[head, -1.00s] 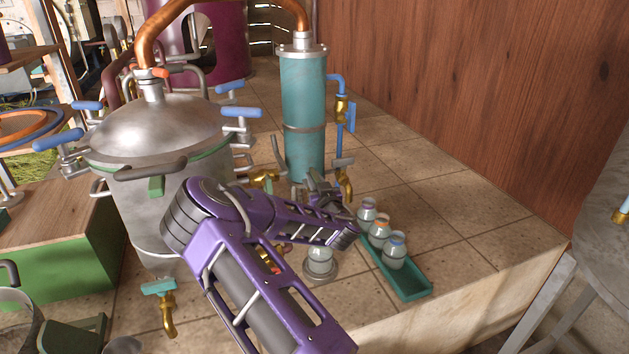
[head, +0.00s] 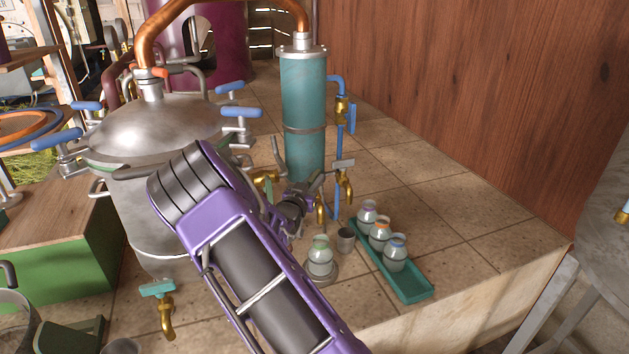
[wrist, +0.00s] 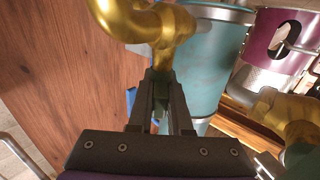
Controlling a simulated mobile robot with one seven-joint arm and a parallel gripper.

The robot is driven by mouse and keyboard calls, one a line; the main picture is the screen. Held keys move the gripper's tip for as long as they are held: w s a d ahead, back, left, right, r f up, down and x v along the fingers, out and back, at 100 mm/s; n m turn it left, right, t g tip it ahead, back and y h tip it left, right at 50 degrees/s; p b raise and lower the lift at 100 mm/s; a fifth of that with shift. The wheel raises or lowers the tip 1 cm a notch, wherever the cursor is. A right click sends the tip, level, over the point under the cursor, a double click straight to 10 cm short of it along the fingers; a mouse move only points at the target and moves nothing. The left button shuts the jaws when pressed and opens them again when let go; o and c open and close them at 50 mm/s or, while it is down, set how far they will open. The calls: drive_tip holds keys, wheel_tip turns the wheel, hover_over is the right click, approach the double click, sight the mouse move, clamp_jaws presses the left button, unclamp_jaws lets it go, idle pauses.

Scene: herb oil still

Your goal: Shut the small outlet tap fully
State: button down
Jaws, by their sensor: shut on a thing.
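A brass tap (wrist: 150,25) with a curved spout fills the top left of the wrist view, in front of the teal column. My gripper (wrist: 160,108) is shut on a small greenish tap handle just below this brass body; the jaws hide most of the handle. In the head view my gripper (head: 312,188) is at the foot of the teal column, beside a brass spout (head: 320,209). The gripped handle is hidden there, and I cannot tell its exact angle.
A brass tap with a grey lever (head: 345,185) stands close on the right. Another brass tap (wrist: 285,110) is close in the wrist view. The tiles farther right are clear.

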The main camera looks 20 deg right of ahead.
drive_tip(key=shift+f+m+g+h, duration=0.1)
drive_tip(key=shift+m+g+h, duration=0.9)
drive_tip(key=shift+g+h, duration=0.25)
drive_tip(key=shift+g, duration=0.25)
drive_tip(key=c, duration=0.8)
unclamp_jaws()
drive_tip(key=shift+c, duration=0.2)
drive_tip(key=shift+a, duration=0.1)
drive_tip(key=p+v, duration=0.1)
drive_tip(key=v, duration=1.6)
drive_tip(key=shift+a, duration=0.15)
